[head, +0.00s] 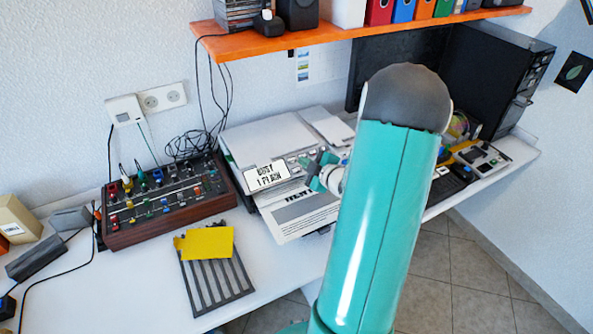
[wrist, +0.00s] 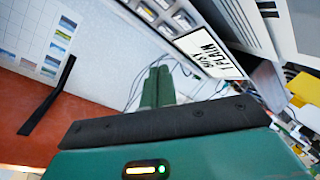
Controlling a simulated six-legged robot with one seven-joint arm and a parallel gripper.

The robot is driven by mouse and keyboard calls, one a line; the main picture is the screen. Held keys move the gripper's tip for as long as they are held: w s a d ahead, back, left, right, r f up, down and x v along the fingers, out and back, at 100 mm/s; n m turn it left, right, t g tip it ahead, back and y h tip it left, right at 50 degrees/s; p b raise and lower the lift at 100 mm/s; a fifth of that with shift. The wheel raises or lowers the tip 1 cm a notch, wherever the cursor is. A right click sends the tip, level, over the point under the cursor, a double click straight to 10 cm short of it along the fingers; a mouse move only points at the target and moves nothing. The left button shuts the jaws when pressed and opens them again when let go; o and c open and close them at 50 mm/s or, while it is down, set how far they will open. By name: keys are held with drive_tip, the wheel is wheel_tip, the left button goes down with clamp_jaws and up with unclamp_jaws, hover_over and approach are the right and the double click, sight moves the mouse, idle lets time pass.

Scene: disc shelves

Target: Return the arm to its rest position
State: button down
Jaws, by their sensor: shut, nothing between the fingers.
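My teal arm rises through the right half of the head view, with a dark grey rounded joint at its top. My gripper (head: 318,170) shows small and partly hidden behind the arm, in front of the white printer-like machine (head: 270,140). In the wrist view my gripper (wrist: 158,86) has its two green fingers side by side, shut, with nothing between them. A white label with black lettering (head: 267,175) is on the machine, left of the gripper. It also shows in the wrist view (wrist: 210,55), right of the fingers.
An orange shelf (head: 330,36) with binders and speakers hangs above. A black computer tower (head: 495,75) stands right. A mixer-like box (head: 165,205) with coloured knobs and a slatted grey rack (head: 215,282) under a yellow sheet (head: 207,243) lie left. Bare white desk (head: 285,255) shows at front.

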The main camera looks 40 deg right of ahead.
idle(0.4)
drive_tip(key=w+a+r+m+g+h, duration=0.2)
drive_tip(key=w+a+r+m+g, duration=0.15)
drive_tip(key=a+r, duration=0.8)
drive_tip(key=s+a+r+m+g+y, duration=0.2)
drive_tip(key=s+a+r, duration=0.1)
drive_tip(key=s+a, duration=0.6)
drive_tip(key=s+a+r+m+g+y, duration=0.2)
drive_tip(key=s+a, duration=0.7)
drive_tip(key=a, duration=0.8)
wheel_tip(320, 180, up, 2)
drive_tip(key=shift+s+a+r+m+g, duration=0.2)
drive_tip(key=shift+s+a+m+g, duration=0.2)
drive_tip(key=shift+g, duration=0.35)
drive_tip(key=shift+w, duration=0.1)
